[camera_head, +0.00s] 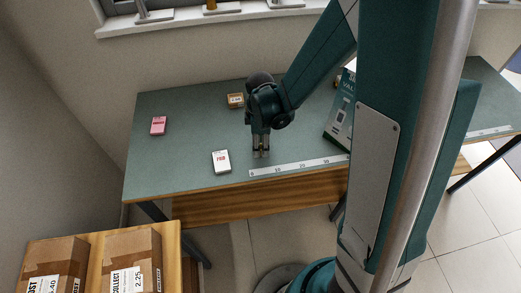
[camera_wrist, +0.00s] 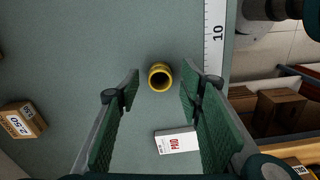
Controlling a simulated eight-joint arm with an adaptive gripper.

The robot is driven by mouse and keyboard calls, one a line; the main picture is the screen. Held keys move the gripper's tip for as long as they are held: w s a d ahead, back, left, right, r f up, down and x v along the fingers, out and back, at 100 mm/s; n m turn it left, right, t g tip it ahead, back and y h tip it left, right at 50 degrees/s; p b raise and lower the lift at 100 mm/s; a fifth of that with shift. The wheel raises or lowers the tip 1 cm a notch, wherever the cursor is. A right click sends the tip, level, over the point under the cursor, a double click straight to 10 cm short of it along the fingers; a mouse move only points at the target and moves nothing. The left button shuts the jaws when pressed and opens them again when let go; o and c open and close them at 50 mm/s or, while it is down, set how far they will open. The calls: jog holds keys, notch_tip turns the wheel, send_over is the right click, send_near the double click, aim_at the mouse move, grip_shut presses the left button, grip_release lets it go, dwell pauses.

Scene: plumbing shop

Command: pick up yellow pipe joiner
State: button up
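The yellow pipe joiner (camera_wrist: 160,76) shows in the wrist view as a short hollow ring on the green table, with its opening facing the camera. It lies between and beyond the fingertips of my gripper (camera_wrist: 160,90). The two fingers are spread apart with nothing between them, and neither touches the joiner. In the head view my gripper (camera_head: 261,150) points down over the front part of the table. The joiner cannot be made out there.
On the table (camera_head: 185,110) are a white box (camera_head: 221,161) close left of my gripper, a pink box (camera_head: 158,126), a small brown box (camera_head: 235,100) and a green box (camera_head: 341,112). A ruler strip (camera_head: 300,165) runs along the front edge. Cartons (camera_head: 132,262) stand at lower left.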

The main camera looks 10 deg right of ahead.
jog(key=shift+f, duration=0.8)
jog(key=c, duration=0.8)
